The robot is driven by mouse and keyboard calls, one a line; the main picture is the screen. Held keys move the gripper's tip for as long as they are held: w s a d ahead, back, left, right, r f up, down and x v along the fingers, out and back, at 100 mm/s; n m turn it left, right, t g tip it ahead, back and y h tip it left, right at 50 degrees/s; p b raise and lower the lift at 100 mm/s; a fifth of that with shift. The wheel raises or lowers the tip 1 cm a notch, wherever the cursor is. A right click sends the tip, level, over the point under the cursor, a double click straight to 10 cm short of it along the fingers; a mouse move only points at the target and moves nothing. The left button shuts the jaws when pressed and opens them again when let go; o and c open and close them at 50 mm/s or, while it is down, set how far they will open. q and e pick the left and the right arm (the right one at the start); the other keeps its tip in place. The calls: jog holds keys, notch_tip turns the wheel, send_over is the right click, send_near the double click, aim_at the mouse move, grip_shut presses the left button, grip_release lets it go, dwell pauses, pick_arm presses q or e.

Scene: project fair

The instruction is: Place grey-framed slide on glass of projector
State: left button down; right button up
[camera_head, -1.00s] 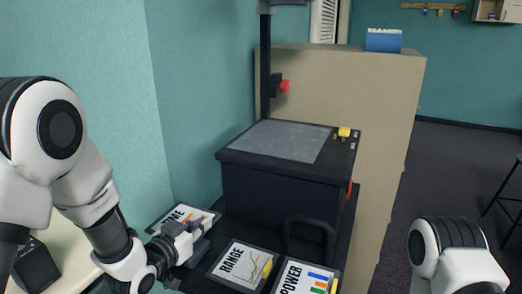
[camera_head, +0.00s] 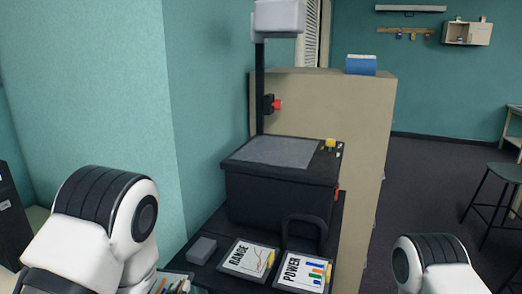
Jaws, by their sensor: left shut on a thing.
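The projector (camera_head: 280,190) is a black box on a dark stand, with a flat grey glass (camera_head: 276,151) on top and a post carrying a white head (camera_head: 279,17). The glass is bare. My left gripper (camera_head: 183,287) is at the bottom edge, largely cut off and hidden by my arm. It is shut on a slide (camera_head: 167,282), of which only a small part with coloured marks shows; its frame colour is unclear. Slides labelled RANGE (camera_head: 247,261) and POWER (camera_head: 303,272) lie on the stand in front of the projector. My right gripper is out of view.
A small grey block (camera_head: 202,250) lies left of the RANGE slide. A black handle (camera_head: 305,228) is on the projector's front, and a red knob (camera_head: 276,104) is on the post. A beige partition (camera_head: 365,130) stands behind, with a teal wall close on the left.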

pick_arm(q)
jog(key=s+f+n+y, duration=0.1)
jog(key=s+f, duration=0.6)
jog(key=f, duration=0.1)
jog(key=shift+s+a, duration=0.2)
jog(key=shift+a, duration=0.15)
jog(key=shift+f, duration=0.1)
